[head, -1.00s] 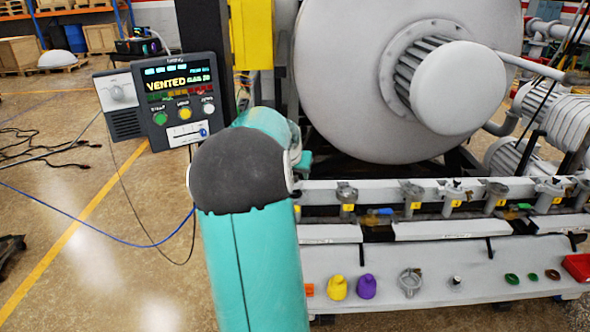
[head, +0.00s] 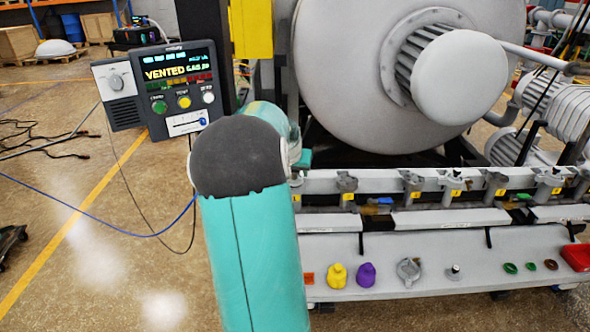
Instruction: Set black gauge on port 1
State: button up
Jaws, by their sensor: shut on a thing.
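My gripper is not in view; my teal arm with its dark grey joint fills the middle of the head view and hides what is behind it. No black gauge can be made out for sure. A row of ports with yellow number tags runs along the grey rail (head: 380,182) in front of the vessel. The leftmost tag (head: 297,198) shows just right of my arm, its port mostly hidden; its number is too small to read. A yellow gauge-like piece (head: 337,276) and a purple one (head: 366,275) stand on the shelf below.
The grey shelf (head: 400,250) also holds a metal clamp (head: 409,271), a small dark-topped fitting (head: 454,272), several small rings and a red box (head: 576,257). A control panel (head: 180,88) reading VENTED stands left of my arm. Cables lie on the open floor at left.

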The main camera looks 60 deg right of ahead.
jog(key=o, duration=1.2)
jog(key=v, duration=1.3)
jog(key=shift+a+r, duration=0.2)
jog(key=shift+r, duration=0.15)
